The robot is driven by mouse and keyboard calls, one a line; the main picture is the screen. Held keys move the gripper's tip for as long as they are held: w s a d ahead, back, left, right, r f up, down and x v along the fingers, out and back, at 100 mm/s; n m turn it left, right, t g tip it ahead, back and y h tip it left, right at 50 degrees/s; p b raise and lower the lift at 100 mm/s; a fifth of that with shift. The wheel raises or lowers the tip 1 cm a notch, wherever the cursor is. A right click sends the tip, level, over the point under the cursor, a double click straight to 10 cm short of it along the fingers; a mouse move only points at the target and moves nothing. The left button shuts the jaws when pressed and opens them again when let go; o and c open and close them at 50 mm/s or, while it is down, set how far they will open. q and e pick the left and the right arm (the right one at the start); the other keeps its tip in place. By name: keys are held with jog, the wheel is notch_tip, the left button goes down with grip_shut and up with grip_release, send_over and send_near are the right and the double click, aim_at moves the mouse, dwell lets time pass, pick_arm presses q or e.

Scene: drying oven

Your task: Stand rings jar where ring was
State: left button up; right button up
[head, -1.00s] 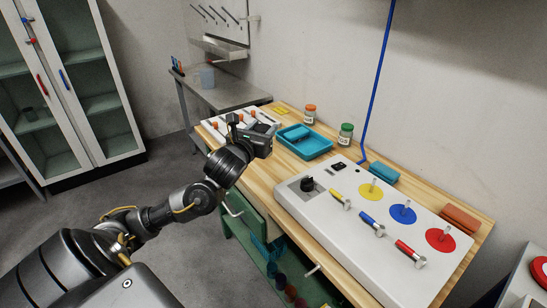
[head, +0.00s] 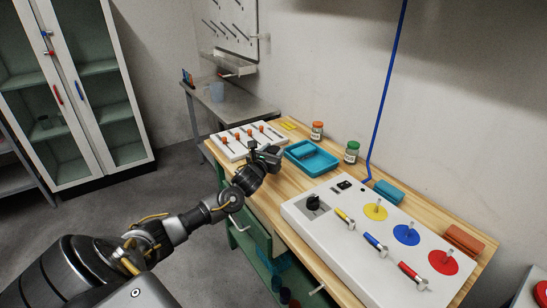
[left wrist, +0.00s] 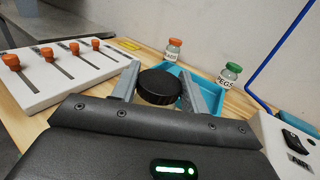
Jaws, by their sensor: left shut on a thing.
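My left gripper (head: 268,154) is over the far-left part of the wooden bench, between the slider panel and the blue tray. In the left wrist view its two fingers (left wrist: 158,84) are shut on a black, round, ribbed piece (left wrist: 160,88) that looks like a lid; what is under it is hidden. A small jar with an orange lid (head: 317,131) stands behind the tray, also in the left wrist view (left wrist: 174,50); its label is too small to read. A green-lidded jar (head: 352,152) stands to its right, labelled PEGS in the left wrist view (left wrist: 230,75). My right gripper is not in view.
A white panel with orange sliders (head: 228,151) lies left of the gripper. The blue tray (head: 329,167) is to its right. A white control box (head: 330,235) with coloured discs fills the near bench. A yellow piece (head: 289,126) lies behind; a blue cable hangs at the wall.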

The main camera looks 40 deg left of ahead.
pick_arm(q)
jog(key=shift+w+f, duration=0.1)
notch_tip(320, 180, down, 2)
jog(key=shift+w+a+f+p, duration=0.1)
jog(key=shift+p, duration=0.4)
jog(key=shift+f, duration=0.55)
jog(key=shift+f, duration=0.2)
jog(key=o, duration=1)
